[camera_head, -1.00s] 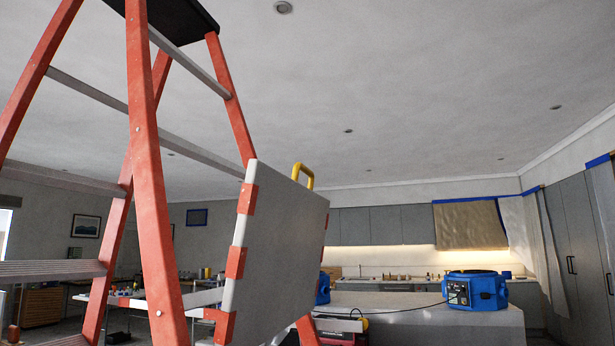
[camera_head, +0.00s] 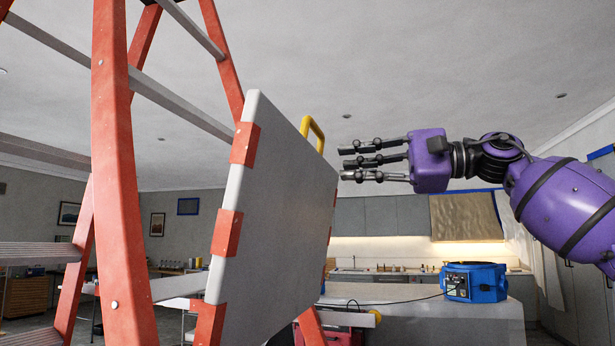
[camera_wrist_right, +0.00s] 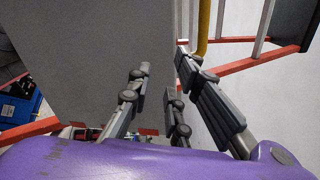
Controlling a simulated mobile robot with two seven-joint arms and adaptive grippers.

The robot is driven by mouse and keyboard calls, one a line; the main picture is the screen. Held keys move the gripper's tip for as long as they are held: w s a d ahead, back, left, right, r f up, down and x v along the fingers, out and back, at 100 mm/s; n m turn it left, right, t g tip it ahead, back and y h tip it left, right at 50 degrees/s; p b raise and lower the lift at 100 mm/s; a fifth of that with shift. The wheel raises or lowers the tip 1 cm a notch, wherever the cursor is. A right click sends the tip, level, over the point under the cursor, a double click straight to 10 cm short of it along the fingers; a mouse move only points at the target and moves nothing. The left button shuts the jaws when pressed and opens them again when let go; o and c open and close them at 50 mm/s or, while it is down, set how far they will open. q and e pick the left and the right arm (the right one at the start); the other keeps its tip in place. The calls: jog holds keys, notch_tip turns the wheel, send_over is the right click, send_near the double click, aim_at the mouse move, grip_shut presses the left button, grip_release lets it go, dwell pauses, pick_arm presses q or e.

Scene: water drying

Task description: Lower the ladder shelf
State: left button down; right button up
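The ladder shelf (camera_head: 272,190) is a grey panel with red corner brackets, folded up nearly upright against the orange-red ladder (camera_head: 112,180). A yellow handle (camera_head: 313,132) stands at its top edge. My right gripper (camera_head: 350,162) is open and empty, just right of the handle and apart from it in the head view. In the right wrist view the open fingers (camera_wrist_right: 160,95) point toward the shelf (camera_wrist_right: 85,60), with the yellow handle (camera_wrist_right: 203,28) just beyond them. My left gripper is in neither view.
A counter (camera_head: 420,315) with a blue machine (camera_head: 474,282) stands behind, to the right. A red case (camera_head: 335,330) is low behind the shelf. Cabinets (camera_head: 385,220) line the back wall. The air right of the shelf is clear apart from my arm.

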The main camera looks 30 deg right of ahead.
aim_at(319, 129)
jog(key=s+a+r+n, duration=0.3)
jog(key=s+r+n, duration=0.1)
jog(key=r, duration=0.2)
jog(key=shift+m+g, duration=0.3)
jog(key=x, duration=0.7)
jog(key=shift+w+a, duration=0.15)
jog(key=shift+w, duration=0.05)
jog(key=shift+c, duration=0.2)
grip_shut()
